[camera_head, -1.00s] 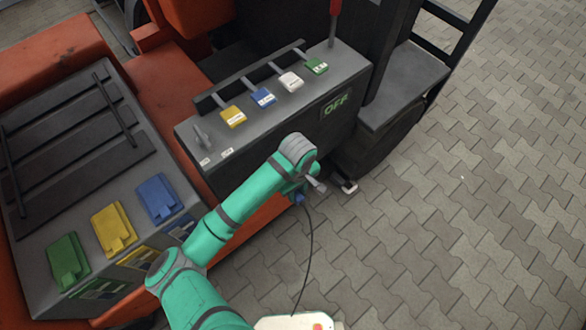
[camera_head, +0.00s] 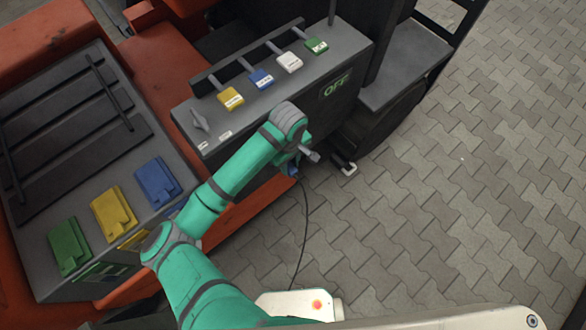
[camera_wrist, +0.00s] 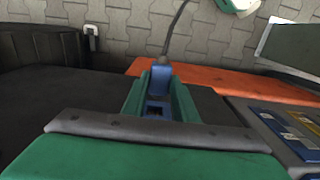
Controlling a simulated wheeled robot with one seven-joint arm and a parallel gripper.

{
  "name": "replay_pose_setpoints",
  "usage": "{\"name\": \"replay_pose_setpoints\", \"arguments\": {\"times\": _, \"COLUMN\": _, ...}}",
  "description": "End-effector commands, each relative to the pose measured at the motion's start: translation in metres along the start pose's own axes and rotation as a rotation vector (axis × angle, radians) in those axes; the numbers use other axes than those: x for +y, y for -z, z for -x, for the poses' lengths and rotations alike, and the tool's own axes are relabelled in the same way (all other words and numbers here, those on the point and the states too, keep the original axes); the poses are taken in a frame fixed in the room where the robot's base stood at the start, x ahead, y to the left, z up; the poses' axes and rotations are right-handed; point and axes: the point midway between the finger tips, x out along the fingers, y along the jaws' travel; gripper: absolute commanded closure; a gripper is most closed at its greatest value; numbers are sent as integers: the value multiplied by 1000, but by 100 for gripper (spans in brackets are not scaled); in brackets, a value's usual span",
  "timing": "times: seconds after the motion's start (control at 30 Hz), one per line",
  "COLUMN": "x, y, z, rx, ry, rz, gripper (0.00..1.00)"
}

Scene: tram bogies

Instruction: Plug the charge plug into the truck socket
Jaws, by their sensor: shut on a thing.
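My gripper (camera_head: 296,163) is low beside the truck's dark side, below the OFF display, and is shut on the blue charge plug (camera_wrist: 160,77). In the wrist view the plug sits between the two green fingers, its black cable (camera_wrist: 178,30) running away upward. In the head view only a bit of the plug (camera_head: 292,169) shows under the wrist, and the cable (camera_head: 304,235) hangs down to a white unit. The truck (camera_head: 150,75) is orange and dark grey.
A console (camera_head: 290,80) carries yellow, blue, white and green tabs, a knob and a green OFF display (camera_head: 336,86). Green, yellow and blue flaps (camera_head: 113,214) lie on the left panel (camera_head: 80,120). A white unit (camera_head: 298,305) stands below. Paving (camera_head: 480,180) at the right is clear.

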Motion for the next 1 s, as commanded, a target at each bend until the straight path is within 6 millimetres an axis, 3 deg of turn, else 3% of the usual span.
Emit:
{"name": "replay_pose_setpoints", "arguments": {"times": 0.4, "x": 0, "y": 26, "z": 0, "rx": 0, "ry": 0, "rz": 0, "gripper": 94}}
{"name": "replay_pose_setpoints", "arguments": {"times": 1.0, "x": 0, "y": 27, "z": 0, "rx": 0, "ry": 0, "rz": 1, "gripper": 94}}
